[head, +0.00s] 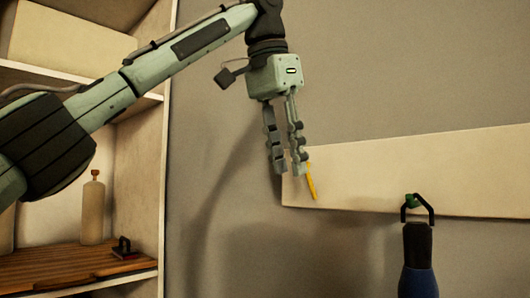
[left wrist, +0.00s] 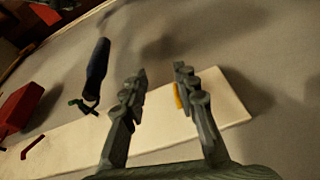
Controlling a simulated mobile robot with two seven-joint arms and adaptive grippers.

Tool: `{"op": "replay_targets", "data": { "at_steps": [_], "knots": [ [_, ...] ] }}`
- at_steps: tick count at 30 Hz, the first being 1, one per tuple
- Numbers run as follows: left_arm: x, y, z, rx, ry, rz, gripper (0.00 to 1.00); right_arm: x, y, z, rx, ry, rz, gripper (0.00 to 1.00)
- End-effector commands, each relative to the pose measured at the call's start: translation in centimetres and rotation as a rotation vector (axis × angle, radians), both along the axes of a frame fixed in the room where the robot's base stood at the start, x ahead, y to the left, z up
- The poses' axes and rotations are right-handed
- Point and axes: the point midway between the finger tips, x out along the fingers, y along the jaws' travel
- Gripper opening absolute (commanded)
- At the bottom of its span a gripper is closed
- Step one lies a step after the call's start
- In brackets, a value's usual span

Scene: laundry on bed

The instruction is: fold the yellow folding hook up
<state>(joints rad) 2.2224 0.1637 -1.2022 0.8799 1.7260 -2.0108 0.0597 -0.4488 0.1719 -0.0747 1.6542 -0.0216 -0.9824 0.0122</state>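The yellow folding hook (head: 312,182) is a thin strip near the left end of the cream wall board (head: 400,170). In the head view its lower end slants down and to the right. Its upper part is hidden behind my left gripper (head: 288,172). In the left wrist view a small piece of the yellow hook (left wrist: 178,96) shows beside the inner side of the right-hand finger. My left gripper (left wrist: 160,75) is open, its fingers apart with nothing clearly between them. Whether a finger touches the hook I cannot tell. My right gripper is not in view.
A dark blue and black object (head: 417,260) hangs by a loop from a green hook (head: 411,201) on the board. A shelf unit (head: 160,130) with a bottle (head: 93,212) stands at left. A red object (left wrist: 20,108) shows in the left wrist view.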

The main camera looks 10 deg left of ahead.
Motion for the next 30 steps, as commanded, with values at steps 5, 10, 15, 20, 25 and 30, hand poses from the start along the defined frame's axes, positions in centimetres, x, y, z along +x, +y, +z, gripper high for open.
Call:
{"op": "replay_targets", "data": {
  "at_steps": [5,10,15,20,25,30],
  "knots": [
    [-2.8,1.8,0.1,0.001,-0.004,0.002,0.29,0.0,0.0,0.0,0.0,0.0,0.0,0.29],
    [-4.6,2.7,0.0,0.001,-0.003,0.002,0.29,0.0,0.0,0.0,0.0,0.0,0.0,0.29],
    [-5.2,3.0,0.0,0.002,-0.001,0.002,0.29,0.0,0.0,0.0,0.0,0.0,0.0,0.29],
    [-5.2,3.0,0.0,0.002,-0.001,0.002,0.29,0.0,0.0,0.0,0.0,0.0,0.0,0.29],
    [-5.2,3.0,0.0,0.001,-0.001,0.002,0.29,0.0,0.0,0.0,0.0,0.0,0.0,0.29],
    [-5.2,3.0,0.0,0.0,-0.001,0.001,0.29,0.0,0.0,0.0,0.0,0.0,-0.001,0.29]
  ]
}}
